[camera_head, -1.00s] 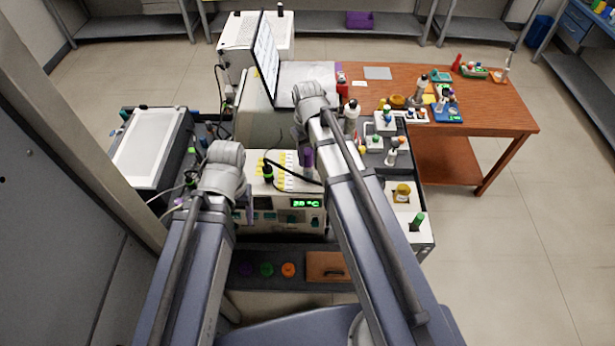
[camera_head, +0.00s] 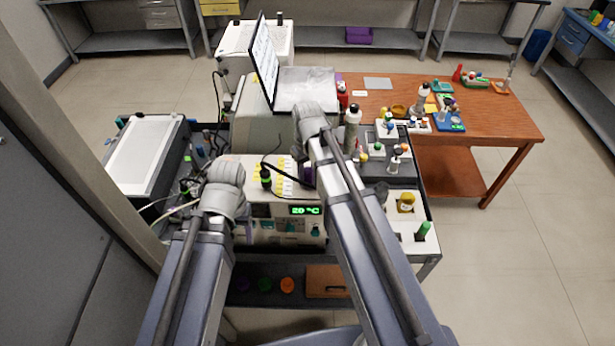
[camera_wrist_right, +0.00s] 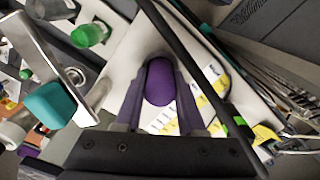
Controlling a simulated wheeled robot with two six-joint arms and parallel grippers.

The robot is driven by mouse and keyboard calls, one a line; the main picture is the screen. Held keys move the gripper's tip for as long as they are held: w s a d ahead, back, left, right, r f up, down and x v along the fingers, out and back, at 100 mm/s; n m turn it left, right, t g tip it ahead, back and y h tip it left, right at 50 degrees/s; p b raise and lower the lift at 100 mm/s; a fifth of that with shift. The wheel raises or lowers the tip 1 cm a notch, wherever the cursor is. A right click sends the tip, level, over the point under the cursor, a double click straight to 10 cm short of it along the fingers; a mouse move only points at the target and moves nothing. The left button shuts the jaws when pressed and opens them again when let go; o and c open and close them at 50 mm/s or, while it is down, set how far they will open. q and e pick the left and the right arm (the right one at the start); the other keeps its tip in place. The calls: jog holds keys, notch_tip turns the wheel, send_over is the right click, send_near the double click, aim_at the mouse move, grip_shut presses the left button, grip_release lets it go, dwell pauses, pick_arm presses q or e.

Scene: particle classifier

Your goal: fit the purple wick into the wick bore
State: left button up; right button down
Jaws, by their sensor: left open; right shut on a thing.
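The purple wick (camera_wrist_right: 161,88) is in the right wrist view, seen end-on as a rounded purple body between the fingers of my right gripper (camera_wrist_right: 162,70), which is shut on it. In the head view a bit of purple (camera_head: 308,174) shows beside my right wrist, above the pale instrument's top (camera_head: 240,167); most of that gripper is hidden by my arm. My left gripper (camera_head: 248,229) is mostly hidden by its own wrist, low at the instrument's left front. It is open. I cannot make out the wick bore in either view.
The instrument carries yellow labels, a black cable and a green display (camera_head: 304,210). A green-capped item (camera_head: 422,231) and a yellow one (camera_head: 406,202) stand at the right. A tilted screen (camera_head: 264,58) stands behind. A teal block (camera_wrist_right: 50,104) is left of my right gripper.

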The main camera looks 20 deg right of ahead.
jog(key=shift+f, duration=0.1)
jog(key=shift+f, duration=0.15)
jog(key=c, duration=0.5)
grip_release()
notch_tip(320, 180, up, 8)
jog(key=p, duration=0.7)
jog(key=shift+p, duration=0.3)
jog(key=s+a+h, duration=0.1)
jog(key=s+a, duration=0.9)
jog(key=s, duration=0.4)
jog(key=shift+s+a, duration=0.2)
jog(key=shift+s, duration=0.1)
